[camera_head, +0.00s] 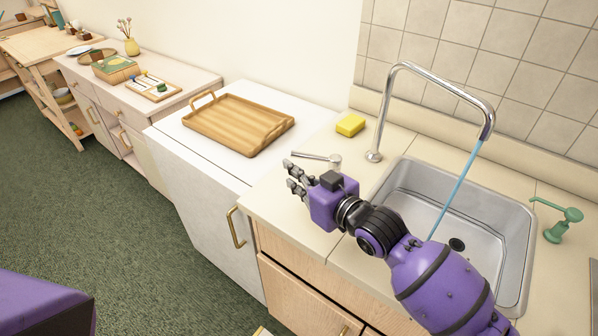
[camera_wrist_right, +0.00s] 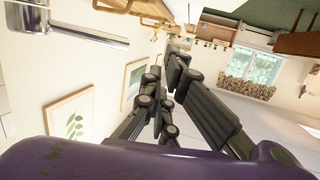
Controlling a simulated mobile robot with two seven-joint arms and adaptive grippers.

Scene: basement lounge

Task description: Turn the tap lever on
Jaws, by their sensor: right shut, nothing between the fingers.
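The chrome tap lever (camera_head: 312,156) points left from its short round post on the counter, left of the chrome spout (camera_head: 382,112). A blue stream of water (camera_head: 458,190) runs from the spout into the steel sink (camera_head: 524,215). My right gripper (camera_head: 288,173) is shut and empty, its fingers just in front of and left of the lever. In the right wrist view, the lever (camera_wrist_right: 85,33) shows at the upper left, apart from the closed fingers (camera_wrist_right: 166,70). My left gripper is not in view.
A yellow sponge (camera_head: 350,125) lies behind the lever. A wooden tray (camera_head: 225,142) sits on the white cabinet to the left. A green soap pump (camera_head: 564,222) stands right of the sink. My right arm crosses the counter front and the sink's near left part.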

